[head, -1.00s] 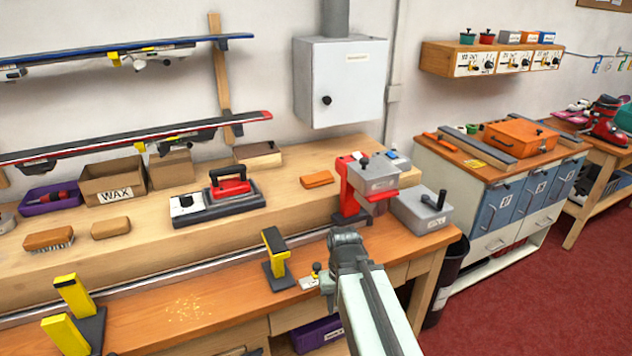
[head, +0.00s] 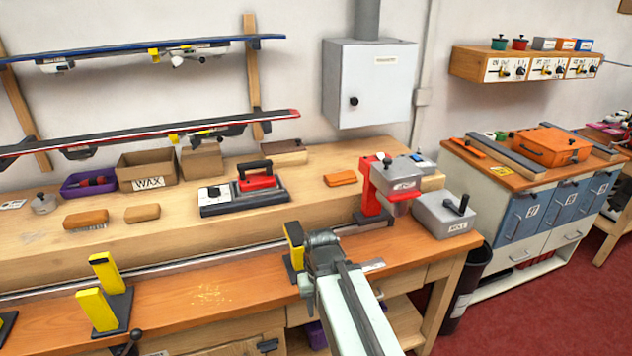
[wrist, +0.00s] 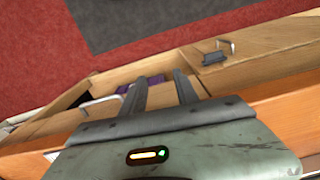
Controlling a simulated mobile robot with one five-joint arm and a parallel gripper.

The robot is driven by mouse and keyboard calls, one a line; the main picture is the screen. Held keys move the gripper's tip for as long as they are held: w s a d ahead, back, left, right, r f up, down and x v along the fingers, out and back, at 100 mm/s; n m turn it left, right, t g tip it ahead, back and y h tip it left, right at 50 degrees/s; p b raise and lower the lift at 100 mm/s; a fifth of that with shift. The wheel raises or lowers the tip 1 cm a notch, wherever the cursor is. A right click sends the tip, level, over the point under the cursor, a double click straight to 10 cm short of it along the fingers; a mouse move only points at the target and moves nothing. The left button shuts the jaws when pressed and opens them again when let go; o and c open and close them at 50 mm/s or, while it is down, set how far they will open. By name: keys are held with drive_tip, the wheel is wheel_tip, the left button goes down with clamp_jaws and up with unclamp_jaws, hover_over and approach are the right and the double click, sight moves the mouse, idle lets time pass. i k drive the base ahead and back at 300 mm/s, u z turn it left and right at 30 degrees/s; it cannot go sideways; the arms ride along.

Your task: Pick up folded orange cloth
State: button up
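The folded orange cloth (head: 340,178) lies flat on the raised back shelf of the bench in the head view, just left of the red press. My arm's end is in front of it and lower, over the front part of the bench, clear of the cloth. In the wrist view my gripper (wrist: 160,88) has its two dark fingers apart with nothing between them. They are over the bench's front edge and a drawer. The cloth is not in the wrist view.
A red and grey press (head: 376,190) and grey box (head: 443,214) stand right of the cloth. A red-handled iron (head: 244,190) stands left. A yellow clamp (head: 293,245) is partly behind my arm. The front bench holds another yellow clamp (head: 105,290).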

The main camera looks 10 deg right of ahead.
sight(346, 176)
drive_tip(key=u, duration=3.35)
drive_tip(key=k, duration=2.3)
drive_tip(key=z, duration=0.95)
drive_tip(key=i, duration=1.05)
drive_tip(key=u, duration=0.05)
